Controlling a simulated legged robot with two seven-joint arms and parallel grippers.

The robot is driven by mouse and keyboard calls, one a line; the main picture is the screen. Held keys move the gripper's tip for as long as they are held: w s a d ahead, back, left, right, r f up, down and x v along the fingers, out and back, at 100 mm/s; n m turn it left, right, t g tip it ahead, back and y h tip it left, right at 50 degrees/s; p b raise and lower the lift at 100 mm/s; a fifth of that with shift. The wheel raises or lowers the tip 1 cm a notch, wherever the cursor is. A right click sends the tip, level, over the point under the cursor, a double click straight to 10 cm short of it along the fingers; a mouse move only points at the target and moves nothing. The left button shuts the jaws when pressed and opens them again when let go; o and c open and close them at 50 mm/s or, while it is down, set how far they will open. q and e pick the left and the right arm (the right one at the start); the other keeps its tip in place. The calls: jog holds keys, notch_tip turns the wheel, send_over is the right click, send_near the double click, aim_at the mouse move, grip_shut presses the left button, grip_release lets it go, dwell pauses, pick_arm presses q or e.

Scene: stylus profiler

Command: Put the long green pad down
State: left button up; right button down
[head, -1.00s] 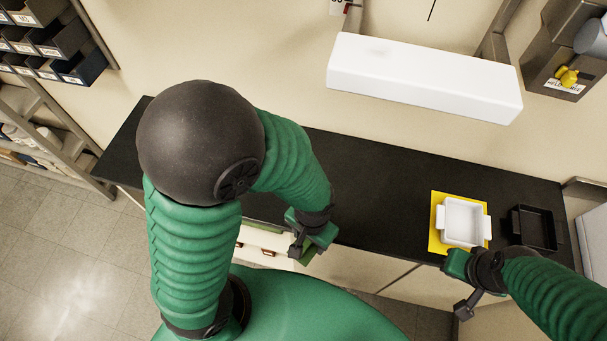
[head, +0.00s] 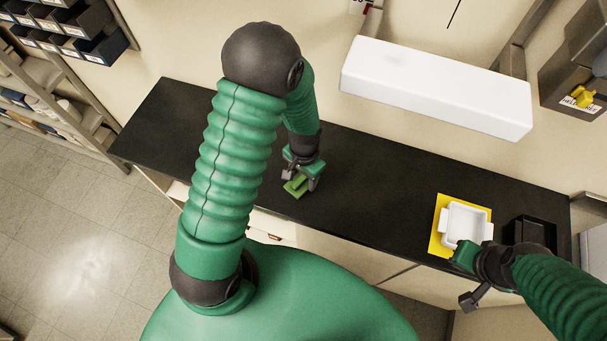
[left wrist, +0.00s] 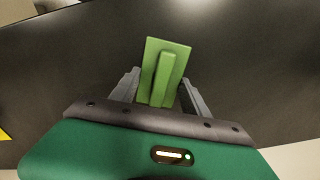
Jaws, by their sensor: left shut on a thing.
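The long green pad (head: 296,187) is in my left gripper (head: 301,178), over the black counter (head: 370,190) left of its middle in the head view. In the left wrist view the pad (left wrist: 165,62) shows as a flat green plate with a raised rib, and the left gripper's fingers (left wrist: 158,92) are on both sides of the rib. I cannot tell whether the pad touches the counter. My right gripper (head: 464,276) is near the counter's front edge at the right; its two fingers stand apart with nothing seen between them.
A white tray (head: 465,224) sits on a yellow mat (head: 438,240) at the counter's right, beside a black tray (head: 530,230). A white wall-mounted box (head: 435,88) hangs above the counter. The counter's left part and middle are clear. Shelves with bins (head: 85,35) stand at the far left.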

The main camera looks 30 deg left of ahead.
pick_arm(q)
jog(key=shift+d+f, duration=0.15)
jog(key=shift+f, duration=0.05)
jog(key=shift+s+d, duration=0.1)
jog(key=shift+d, duration=0.1)
jog(key=shift+f, duration=0.25)
jog(key=o, duration=0.9)
jog(key=shift+s+a, duration=0.1)
jog(key=shift+o, duration=1.6)
jog(key=shift+s+a+f, duration=0.1)
jog(key=shift+a, duration=0.05)
pick_arm(e)
jog(key=shift+s+d+f, duration=0.1)
jog(key=shift+s, duration=0.15)
